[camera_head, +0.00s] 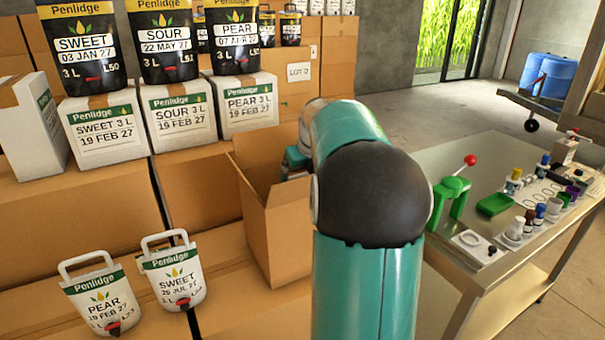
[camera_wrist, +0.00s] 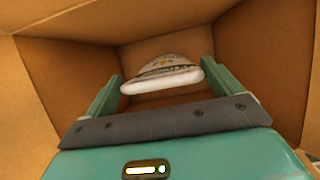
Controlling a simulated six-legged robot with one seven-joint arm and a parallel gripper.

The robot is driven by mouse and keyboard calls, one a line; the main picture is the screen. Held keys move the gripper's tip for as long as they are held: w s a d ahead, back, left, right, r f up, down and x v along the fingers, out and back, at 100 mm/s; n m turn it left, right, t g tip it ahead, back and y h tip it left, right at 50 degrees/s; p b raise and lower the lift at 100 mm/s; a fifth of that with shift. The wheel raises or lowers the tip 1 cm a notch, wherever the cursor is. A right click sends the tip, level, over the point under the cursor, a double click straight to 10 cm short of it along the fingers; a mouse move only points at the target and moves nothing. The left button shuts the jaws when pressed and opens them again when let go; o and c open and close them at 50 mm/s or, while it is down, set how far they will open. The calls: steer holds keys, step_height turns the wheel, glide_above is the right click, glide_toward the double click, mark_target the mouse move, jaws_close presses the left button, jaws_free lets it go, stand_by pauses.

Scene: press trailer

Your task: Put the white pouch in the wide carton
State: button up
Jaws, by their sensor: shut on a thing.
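In the wrist view, brown carton walls (camera_wrist: 45,75) surround my gripper (camera_wrist: 162,72). Its green fingers are shut on a white pouch (camera_wrist: 165,82) with a pale rim and a dark label band. The pouch is down between the walls, above the carton floor. Its label cannot be read. In the head view my arm hides the gripper's fingers and the held pouch.
Two other white pouches, PEAR (camera_head: 102,300) and SWEET (camera_head: 175,278), stand at the front left. Behind are white boxes (camera_head: 182,118) topped by black pouches (camera_head: 162,42). A metal table (camera_head: 470,275) with a green press (camera_head: 452,195) and small bottles stands at the right.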

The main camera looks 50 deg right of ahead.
steer(key=shift+f, duration=0.25)
steer(key=o, duration=1.8)
steer(key=shift+f, duration=0.1)
steer(key=shift+c, duration=0.2)
steer(key=v, duration=1.3)
steer(key=shift+w, duration=0.3)
